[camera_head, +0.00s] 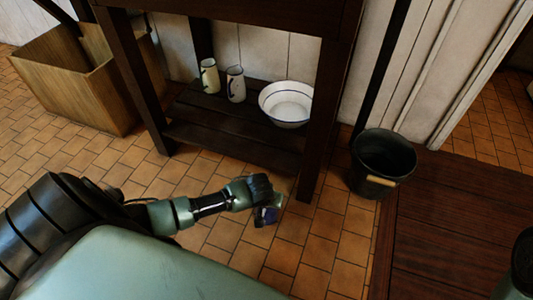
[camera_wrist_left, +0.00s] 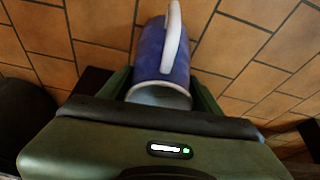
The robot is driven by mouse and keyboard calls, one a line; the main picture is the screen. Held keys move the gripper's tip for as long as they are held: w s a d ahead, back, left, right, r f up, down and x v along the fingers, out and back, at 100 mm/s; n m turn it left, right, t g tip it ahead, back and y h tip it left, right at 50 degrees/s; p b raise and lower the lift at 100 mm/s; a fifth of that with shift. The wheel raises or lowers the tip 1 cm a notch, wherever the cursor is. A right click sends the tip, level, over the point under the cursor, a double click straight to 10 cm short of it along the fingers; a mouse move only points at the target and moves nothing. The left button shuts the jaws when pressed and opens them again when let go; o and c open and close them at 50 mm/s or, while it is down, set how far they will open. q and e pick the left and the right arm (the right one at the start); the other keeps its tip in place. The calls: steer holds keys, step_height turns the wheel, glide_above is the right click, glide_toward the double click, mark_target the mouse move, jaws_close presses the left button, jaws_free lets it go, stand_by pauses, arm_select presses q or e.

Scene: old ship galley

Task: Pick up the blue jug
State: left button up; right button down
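The blue jug (camera_wrist_left: 165,50) has a white handle and a pale rim, and lies between the two fingers of my left gripper (camera_wrist_left: 162,80) in the left wrist view. The fingers press against its sides, and the tiled floor shows behind it. In the head view, my left gripper (camera_head: 262,196) is in front of the wooden stand, with a small dark blue part of the jug (camera_head: 268,214) showing below it. The rest of the jug is hidden there. My right gripper is not in view.
A dark wooden stand (camera_head: 222,143) holds two white jugs (camera_head: 235,85) and a white basin (camera_head: 287,104) on its low shelf. A black bucket (camera_head: 383,160) stands right of it, and a wooden crate (camera_head: 75,85) at left. Tiled floor is open between.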

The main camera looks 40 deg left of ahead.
arm_select(q)
steer(key=shift+c, duration=0.7)
steer(key=shift+r, duration=0.15)
